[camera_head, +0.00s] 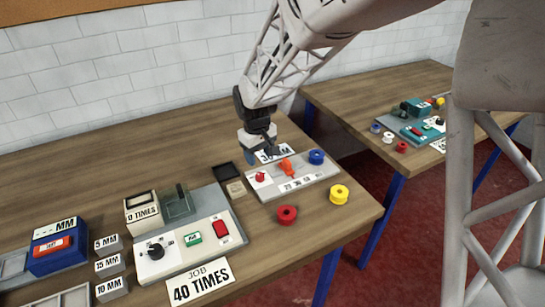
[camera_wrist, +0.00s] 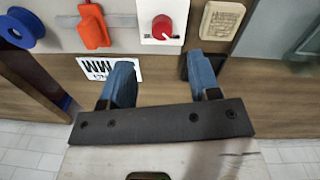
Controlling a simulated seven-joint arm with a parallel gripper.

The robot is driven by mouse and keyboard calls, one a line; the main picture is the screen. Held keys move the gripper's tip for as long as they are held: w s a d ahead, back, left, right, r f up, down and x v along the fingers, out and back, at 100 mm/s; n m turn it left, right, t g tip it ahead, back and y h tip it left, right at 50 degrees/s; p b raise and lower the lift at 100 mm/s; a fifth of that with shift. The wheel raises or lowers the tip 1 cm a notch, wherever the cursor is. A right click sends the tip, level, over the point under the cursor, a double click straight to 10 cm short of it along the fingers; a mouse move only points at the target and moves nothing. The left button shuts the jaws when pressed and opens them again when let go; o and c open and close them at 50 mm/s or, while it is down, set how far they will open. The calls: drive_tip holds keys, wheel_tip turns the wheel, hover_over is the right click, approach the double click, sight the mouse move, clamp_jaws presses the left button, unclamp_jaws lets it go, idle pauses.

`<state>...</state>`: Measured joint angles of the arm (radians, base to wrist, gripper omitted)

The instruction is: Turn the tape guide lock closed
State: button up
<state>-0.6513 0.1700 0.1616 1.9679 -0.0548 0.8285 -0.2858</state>
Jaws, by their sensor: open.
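The grey fixture board (camera_head: 318,186) on the near table carries a red round knob (camera_head: 260,177) on a white plate and an orange lever-like part (camera_head: 286,166). No label shows which of these is the tape guide lock. In the wrist view the red knob (camera_wrist: 162,27), with a pale pointer line, lies just beyond the fingertips and between their lines. The orange part (camera_wrist: 93,26) is left of it there. My gripper (camera_wrist: 160,62) has two blue fingers spread apart with nothing between them. In the head view my gripper (camera_head: 262,152) hangs above the board's back edge.
A blue spool (camera_head: 316,157) sits on the board; red (camera_head: 287,214) and yellow (camera_head: 339,194) spools lie in front. A tan block (camera_head: 236,189) and black tray (camera_head: 228,171) are left of it. A control box (camera_head: 190,245) stands further left. An MM card (camera_wrist: 108,68) lies behind the board.

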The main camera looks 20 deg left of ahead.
sight(260, 174)
drive_tip(key=shift+a+f, duration=0.1)
drive_tip(key=shift+a, duration=0.15)
drive_tip(key=shift+f, duration=0.1)
drive_tip(key=shift+w+d+f, duration=0.1)
drive_tip(key=shift+w+f, duration=0.05)
drive_tip(key=shift+f, duration=3.65)
drive_tip(key=c, duration=0.9)
